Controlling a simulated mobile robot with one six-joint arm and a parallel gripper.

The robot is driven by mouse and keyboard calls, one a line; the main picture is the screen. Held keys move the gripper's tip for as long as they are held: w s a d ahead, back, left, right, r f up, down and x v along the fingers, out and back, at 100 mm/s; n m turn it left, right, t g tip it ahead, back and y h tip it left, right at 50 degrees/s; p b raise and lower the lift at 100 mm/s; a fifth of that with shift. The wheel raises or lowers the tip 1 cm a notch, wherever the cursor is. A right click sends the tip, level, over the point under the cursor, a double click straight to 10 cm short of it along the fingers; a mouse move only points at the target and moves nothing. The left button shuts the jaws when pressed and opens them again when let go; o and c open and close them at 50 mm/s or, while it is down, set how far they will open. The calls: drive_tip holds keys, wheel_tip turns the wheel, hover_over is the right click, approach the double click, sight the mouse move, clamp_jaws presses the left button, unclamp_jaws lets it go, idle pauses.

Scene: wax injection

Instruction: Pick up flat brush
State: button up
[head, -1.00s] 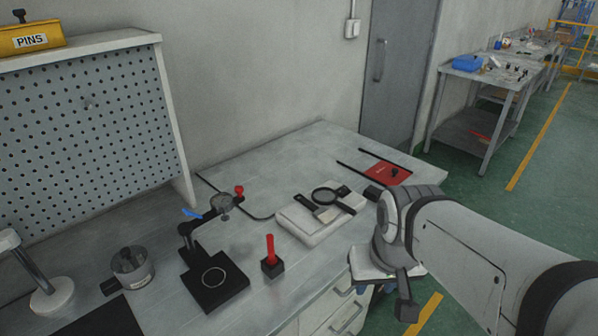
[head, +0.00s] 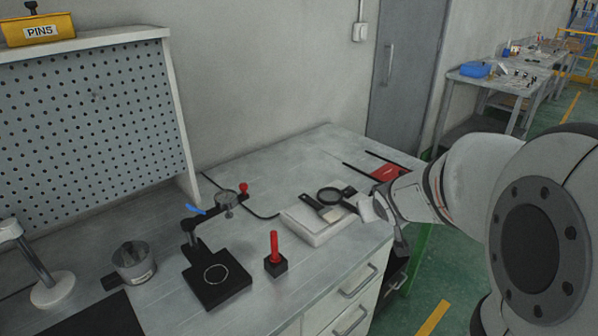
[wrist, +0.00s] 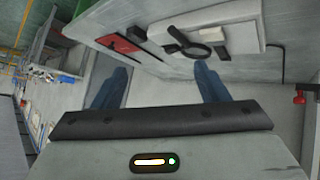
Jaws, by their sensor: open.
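The flat brush (head: 328,212) lies on a pale flat pad (head: 311,232) on the workbench, its dark handle pointing to the back left and its light bristle end to the front right. It lies beside a black magnifying glass (head: 331,196). My gripper (wrist: 160,84) is open and empty, with its two blue fingers wide apart in the wrist view. In the head view it is just right of the pad, apart from the brush, and its fingertips are hard to make out.
A red booklet (head: 386,173) lies at the back right of the bench. A red stick in a black block (head: 275,262), a black stand (head: 217,285) and a metal pot (head: 133,264) stand left of the pad. The bench behind the pad is largely clear.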

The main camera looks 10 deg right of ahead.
drive_tip(key=w+f+n+t+y+b, duration=0.1)
drive_tip(key=w+f+n+t+y, duration=0.2)
drive_tip(key=w, duration=0.4)
drive_tip(key=n+g+y+b, duration=0.1)
drive_tip(key=n+y+b, duration=0.1)
drive_tip(key=y, duration=0.4)
approach(326, 211)
drive_tip(key=shift+w+d+f, duration=0.1)
drive_tip(key=shift+w+d, duration=0.1)
drive_tip(key=shift+d, duration=0.2)
drive_tip(key=shift+w+a+f+y, duration=0.15)
drive_tip(key=shift+a+y, duration=0.05)
drive_tip(key=shift+y, duration=0.1)
drive_tip(key=b+x, duration=0.1)
drive_tip(key=x, duration=0.6)
drive_tip(key=shift+a, duration=0.25)
drive_tip(key=c, duration=1.2)
